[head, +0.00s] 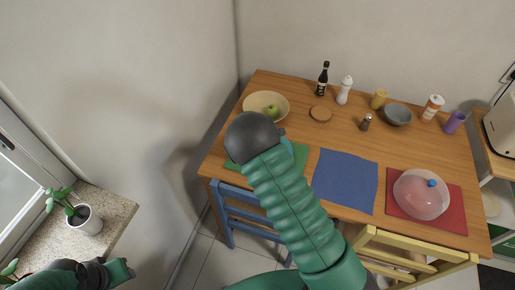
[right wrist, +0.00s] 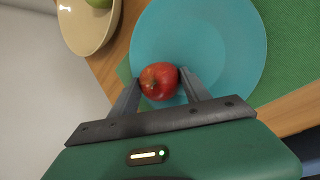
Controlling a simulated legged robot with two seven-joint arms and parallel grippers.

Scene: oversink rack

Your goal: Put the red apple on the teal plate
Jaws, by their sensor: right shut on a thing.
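The red apple (right wrist: 159,81) is held between the fingertips of my right gripper (right wrist: 160,84) in the right wrist view. It is over the near left part of the teal plate (right wrist: 215,45); I cannot tell whether it touches the plate. In the head view, my right forearm and dark wrist hide the apple, the right gripper and most of the plate. Only a sliver of the teal plate (head: 288,147) may show beside the wrist. My left gripper (head: 122,270) is at the lower left, away from the table, and its fingers are unclear.
The plate is over a green mat (right wrist: 292,55). A cream bowl (head: 252,101) with a green apple (head: 272,111) is close by. A blue mat (head: 345,180) is bare. A clear dome (head: 420,196) covers part of a red mat (head: 396,208). Bottles and cups line the back.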

